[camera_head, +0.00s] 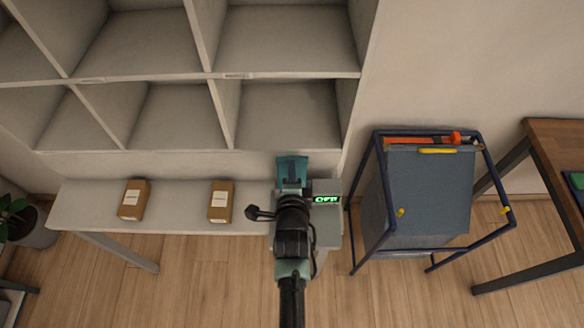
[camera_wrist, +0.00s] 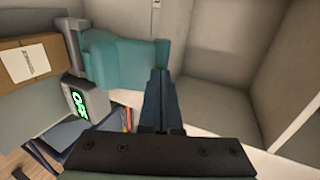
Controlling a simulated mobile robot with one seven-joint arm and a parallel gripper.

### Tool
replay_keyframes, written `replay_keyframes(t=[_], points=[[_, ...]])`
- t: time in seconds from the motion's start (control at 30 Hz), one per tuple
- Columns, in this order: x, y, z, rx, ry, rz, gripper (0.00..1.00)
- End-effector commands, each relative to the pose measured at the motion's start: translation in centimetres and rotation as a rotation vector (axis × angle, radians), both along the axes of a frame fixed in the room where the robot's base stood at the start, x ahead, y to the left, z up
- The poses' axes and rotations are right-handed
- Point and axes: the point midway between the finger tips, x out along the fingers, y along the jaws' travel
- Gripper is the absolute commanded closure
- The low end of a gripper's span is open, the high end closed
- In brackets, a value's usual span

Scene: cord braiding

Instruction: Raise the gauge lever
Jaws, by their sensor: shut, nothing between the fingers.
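A teal block (camera_head: 291,168) stands at the back of the bench, beside a grey box with a lit green display (camera_head: 326,199). It looks like the gauge; no separate lever can be made out for certain. In the wrist view the teal block (camera_wrist: 120,65) fills the upper middle, with a grey strip at its left and the green display (camera_wrist: 77,104) below left. My gripper (camera_wrist: 160,76) is shut and empty, its dark fingers just right of the teal block; whether they touch it I cannot tell. In the head view my arm hides the fingers.
Two brown boxes (camera_head: 134,200) (camera_head: 221,202) stand on the pale bench (camera_head: 180,228) to the left. Empty cubbyholes (camera_head: 285,115) rise behind it. A blue-framed cart (camera_head: 430,185) stands to the right, then a wooden table (camera_head: 560,150). Bench space between the boxes is clear.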

Motion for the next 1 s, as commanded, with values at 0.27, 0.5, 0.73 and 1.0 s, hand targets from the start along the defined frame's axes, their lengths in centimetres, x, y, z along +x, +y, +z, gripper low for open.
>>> replay_keyframes(t=[0.27, 0.5, 0.73, 1.0], points=[[0.8, 0.0, 0.0, 0.0, -0.003, 0.0, 1.0], [3.8, 0.0, 0.6, 0.0, 0.09, 0.001, 1.0], [5.0, 0.0, 0.4, 0.001, 0.097, 0.0, 1.0], [5.0, 0.0, 0.5, 0.0, 0.096, 0.0, 1.0]])
